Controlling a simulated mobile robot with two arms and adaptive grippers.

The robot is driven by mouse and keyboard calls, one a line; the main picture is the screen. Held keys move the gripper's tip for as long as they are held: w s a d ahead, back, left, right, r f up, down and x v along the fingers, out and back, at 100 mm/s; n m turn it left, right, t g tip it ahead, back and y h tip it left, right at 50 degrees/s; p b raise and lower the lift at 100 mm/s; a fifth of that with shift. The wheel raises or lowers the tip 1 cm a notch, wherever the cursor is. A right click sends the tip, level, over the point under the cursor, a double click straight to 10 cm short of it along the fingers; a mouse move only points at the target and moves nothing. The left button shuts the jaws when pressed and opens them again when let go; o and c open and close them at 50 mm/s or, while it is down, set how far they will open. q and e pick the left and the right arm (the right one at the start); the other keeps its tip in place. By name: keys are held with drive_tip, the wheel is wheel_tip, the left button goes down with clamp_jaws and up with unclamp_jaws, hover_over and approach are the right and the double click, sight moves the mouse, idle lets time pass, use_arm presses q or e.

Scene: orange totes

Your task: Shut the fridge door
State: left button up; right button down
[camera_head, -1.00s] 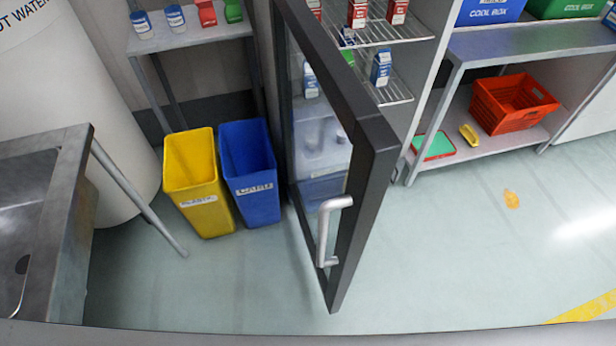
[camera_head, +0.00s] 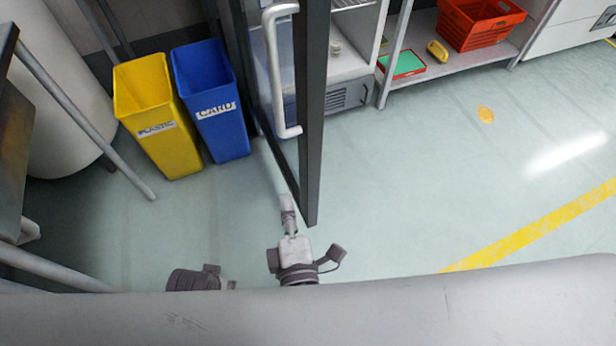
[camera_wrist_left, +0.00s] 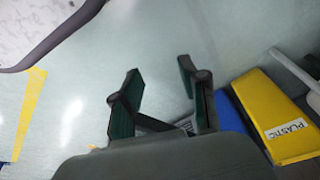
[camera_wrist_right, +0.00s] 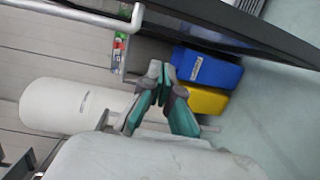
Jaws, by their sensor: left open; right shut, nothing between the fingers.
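The fridge door (camera_head: 312,120) stands open, its dark edge toward me in the head view. Its pale handle (camera_head: 277,75) is on the door's left face. The dark door frame (camera_wrist_right: 235,25) and the handle (camera_wrist_right: 80,13) also cross the top of the right wrist view. My right gripper (camera_head: 286,203) is shut and empty, just left of the door's lower end in the head view. I cannot tell whether it touches the door. It shows closed in the right wrist view (camera_wrist_right: 162,76). My left gripper (camera_wrist_left: 160,88) is open and empty in the left wrist view.
A yellow plastic bin (camera_head: 155,115) and a blue card bin (camera_head: 210,100) stand left of the door. The fridge body (camera_head: 350,65) is behind it, beside a shelf with a red crate (camera_head: 480,22).

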use_arm(q)
wheel_tip(320, 180, down, 7)
drive_tip(key=s+p, duration=0.2)
drive_tip(key=shift+s+g, duration=0.3)
drive_tip(key=shift+s, duration=0.05)
use_arm(e)
drive_tip(key=w+d+r, duration=0.1)
drive_tip(key=w+d, duration=0.2)
drive_tip(key=w, duration=0.8)
drive_tip(key=shift+r+t, duration=0.4)
use_arm(q)
drive_tip(key=shift+a, duration=0.15)
use_arm(e)
drive_tip(key=shift+w+d, duration=0.1)
